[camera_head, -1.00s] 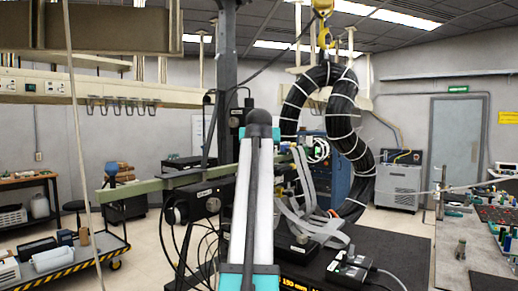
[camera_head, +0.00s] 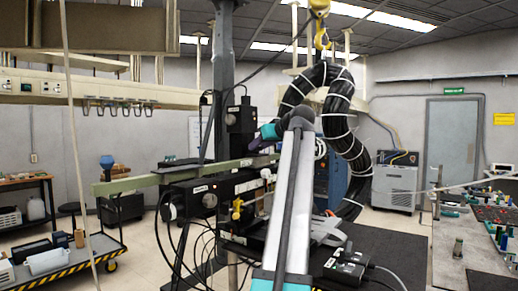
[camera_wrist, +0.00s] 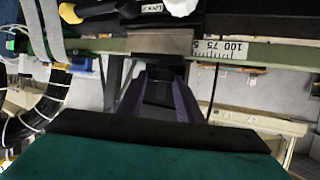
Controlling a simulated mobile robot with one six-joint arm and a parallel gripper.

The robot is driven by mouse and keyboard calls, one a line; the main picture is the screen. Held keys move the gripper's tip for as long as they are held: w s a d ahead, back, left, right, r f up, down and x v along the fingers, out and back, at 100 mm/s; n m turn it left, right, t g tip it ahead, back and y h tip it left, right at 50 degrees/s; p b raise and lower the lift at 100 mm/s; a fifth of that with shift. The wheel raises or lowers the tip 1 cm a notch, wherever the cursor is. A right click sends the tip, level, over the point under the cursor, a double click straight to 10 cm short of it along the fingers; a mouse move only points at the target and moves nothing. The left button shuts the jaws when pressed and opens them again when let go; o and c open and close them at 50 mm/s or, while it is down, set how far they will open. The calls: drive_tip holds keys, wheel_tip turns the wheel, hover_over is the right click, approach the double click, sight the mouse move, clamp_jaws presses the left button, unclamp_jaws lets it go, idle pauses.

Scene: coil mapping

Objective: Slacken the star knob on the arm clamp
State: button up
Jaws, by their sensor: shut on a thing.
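My gripper (camera_head: 256,144) reaches in from the right, just above the grey-green beam (camera_head: 140,183), beside the dark column. In the wrist view its two purple fingers (camera_wrist: 160,98) are shut on a dark piece between them, which I take to be the star knob (camera_wrist: 160,88). Its star shape is hidden by the fingers and shadow. A brownish-grey block (camera_wrist: 160,42), apparently the arm clamp, sits on the beam at the knob, next to a white scale (camera_wrist: 225,48) with numbers. In the head view my arm hides part of the clamp area.
Black boxes with cables and a yellow handle (camera_head: 237,209) sit below the beam. A thick black coil (camera_head: 340,120) hangs from a yellow hook (camera_head: 321,35) to the right. A cart (camera_head: 75,262) stands at lower left. A cluttered bench (camera_head: 470,255) is at right.

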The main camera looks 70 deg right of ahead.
drive_tip(key=shift+s+d+r+n+t+y, duration=0.15)
drive_tip(key=shift+n+t+y, duration=0.1)
drive_tip(key=shift+n+y, duration=0.2)
drive_tip(key=shift+w+d+n+t+y, duration=0.1)
drive_tip(key=shift+n+t+y, duration=0.15)
drive_tip(key=shift+n+y, duration=0.2)
drive_tip(key=shift+s+n+t+y+p, duration=0.1)
drive_tip(key=shift+n+t+y+p, duration=0.4)
drive_tip(key=shift+p, duration=0.4)
drive_tip(key=shift+d+y, duration=0.1)
drive_tip(key=shift+y, duration=0.2)
drive_tip(key=n+y+p, duration=0.1)
drive_tip(key=p, duration=0.2)
drive_tip(key=n+y+p, duration=0.2)
drive_tip(key=p, duration=0.2)
drive_tip(key=shift+s+d+r+t, duration=0.1)
drive_tip(key=shift+d+t, duration=0.1)
drive_tip(key=shift+t, duration=0.1)
drive_tip(key=shift+n+y+p, duration=0.4)
drive_tip(key=shift+y+p, duration=0.1)
drive_tip(key=shift+p, duration=0.7)
drive_tip(key=shift+f, duration=0.35)
drive_tip(key=o, duration=0.8)
drive_tip(key=shift+c, duration=0.2)
